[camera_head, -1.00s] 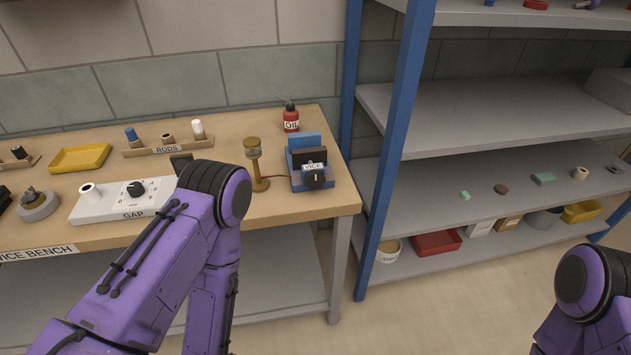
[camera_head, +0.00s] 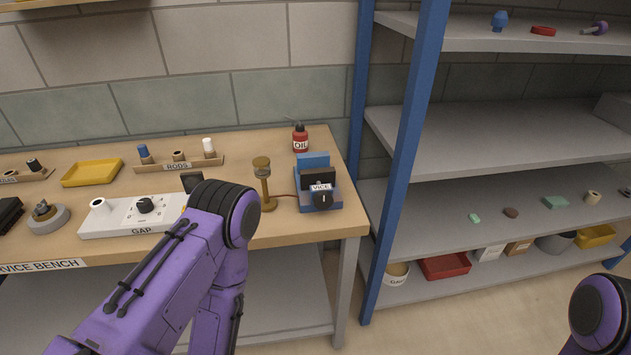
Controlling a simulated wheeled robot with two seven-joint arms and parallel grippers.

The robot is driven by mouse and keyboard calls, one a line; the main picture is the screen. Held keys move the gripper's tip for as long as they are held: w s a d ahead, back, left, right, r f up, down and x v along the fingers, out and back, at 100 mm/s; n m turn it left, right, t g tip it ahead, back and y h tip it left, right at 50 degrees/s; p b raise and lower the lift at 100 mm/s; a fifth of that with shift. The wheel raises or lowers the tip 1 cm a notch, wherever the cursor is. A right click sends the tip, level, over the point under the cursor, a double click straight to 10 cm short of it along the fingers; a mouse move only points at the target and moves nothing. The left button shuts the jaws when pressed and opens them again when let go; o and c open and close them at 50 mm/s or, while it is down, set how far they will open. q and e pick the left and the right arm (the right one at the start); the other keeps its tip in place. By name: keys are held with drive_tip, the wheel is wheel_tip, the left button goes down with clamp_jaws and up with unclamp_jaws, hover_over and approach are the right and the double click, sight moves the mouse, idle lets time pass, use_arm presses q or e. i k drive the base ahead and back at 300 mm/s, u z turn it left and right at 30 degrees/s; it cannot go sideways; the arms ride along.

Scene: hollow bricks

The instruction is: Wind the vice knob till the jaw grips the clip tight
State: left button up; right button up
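The blue vice (camera_head: 333,200) stands at the right end of the wooden bench, with a white label reading VICE. Its black knob (camera_head: 323,201) faces the front and carries a light mark. A dark block (camera_head: 318,179) stands in the vice in front of a blue upright plate (camera_head: 312,161). I cannot make out which part is the clip or whether the jaw touches it. My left arm comes in from the left and bends in front of the bench, and its gripper is not visible. My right arm shows only at the lower right edge, its gripper out of view.
A brass post (camera_head: 264,184) stands just left of the vice, and a red oil bottle (camera_head: 300,139) behind it. The white GAP box (camera_head: 103,225), rod rack (camera_head: 184,168) and yellow tray (camera_head: 92,173) are further left. A blue shelf post (camera_head: 405,150) rises right of the bench.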

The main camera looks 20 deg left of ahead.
sight(322, 200)
drive_tip(key=z, duration=1.7)
drive_tip(key=i, duration=2)
drive_tip(key=u, duration=3.8)
drive_tip(key=i, duration=0.5)
drive_tip(key=u, duration=0.1)
